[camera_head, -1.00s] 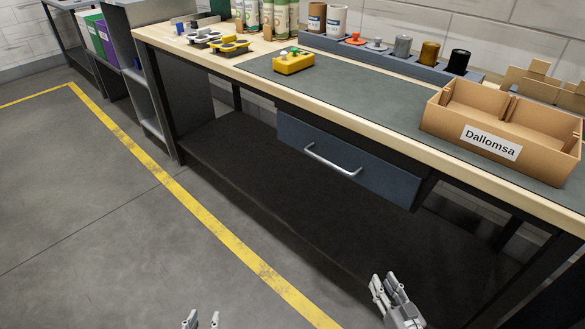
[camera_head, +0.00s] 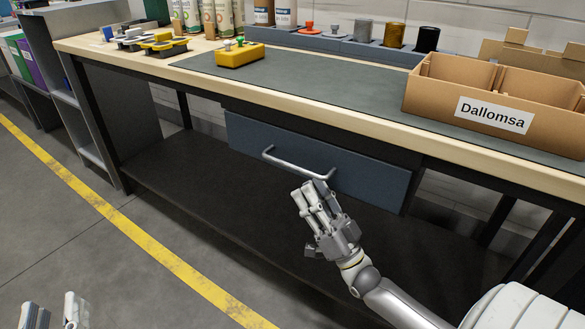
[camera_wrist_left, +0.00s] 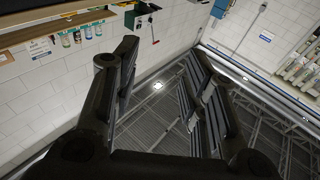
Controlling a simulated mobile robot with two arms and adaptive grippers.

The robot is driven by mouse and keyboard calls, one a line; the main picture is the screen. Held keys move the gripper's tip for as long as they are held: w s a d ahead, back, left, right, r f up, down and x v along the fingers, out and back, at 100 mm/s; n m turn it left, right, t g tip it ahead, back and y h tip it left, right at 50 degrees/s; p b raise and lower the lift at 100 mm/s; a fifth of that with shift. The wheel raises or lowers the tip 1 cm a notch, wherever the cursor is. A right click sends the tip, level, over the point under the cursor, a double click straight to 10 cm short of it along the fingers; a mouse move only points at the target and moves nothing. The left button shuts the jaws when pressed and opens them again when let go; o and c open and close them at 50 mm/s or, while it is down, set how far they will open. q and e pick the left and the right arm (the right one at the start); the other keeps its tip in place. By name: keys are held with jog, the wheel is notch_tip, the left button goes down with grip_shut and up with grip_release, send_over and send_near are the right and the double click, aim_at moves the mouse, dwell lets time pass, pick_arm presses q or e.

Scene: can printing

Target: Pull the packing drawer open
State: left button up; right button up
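The packing drawer (camera_head: 245,132) is a blue-grey front under the workbench, and it looks closed. Its silver bar handle (camera_head: 285,164) runs across the middle of the front. My right gripper (camera_head: 313,190) is at the right end of the handle, its fingertips just below and in front of the bar. Whether they touch the handle or are around it I cannot tell. My left gripper (camera_head: 52,310) is low at the left edge, far from the drawer. In the left wrist view its two dark fingers (camera_wrist_left: 160,65) stand apart with nothing between them.
The workbench (camera_head: 330,113) carries a cardboard box labelled Dallomsa (camera_head: 455,112), a yellow block (camera_head: 240,55) and a rack of small containers (camera_head: 350,47). A dark lower shelf (camera_head: 200,180) lies below. The floor in front, with a yellow line (camera_head: 120,222), is clear.

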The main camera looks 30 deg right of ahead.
aim_at(296, 168)
jog(key=x, duration=0.6)
jog(key=shift+w+a+r, duration=0.1)
jog(key=shift+w+r, duration=0.1)
jog(key=shift+w, duration=0.15)
pick_arm(q)
jog(key=shift+s+d+r+t, duration=0.1)
jog(key=shift+s+r+t, duration=0.1)
jog(key=shift+r+t, duration=0.55)
jog(key=shift+r, duration=0.1)
pick_arm(e)
grip_shut()
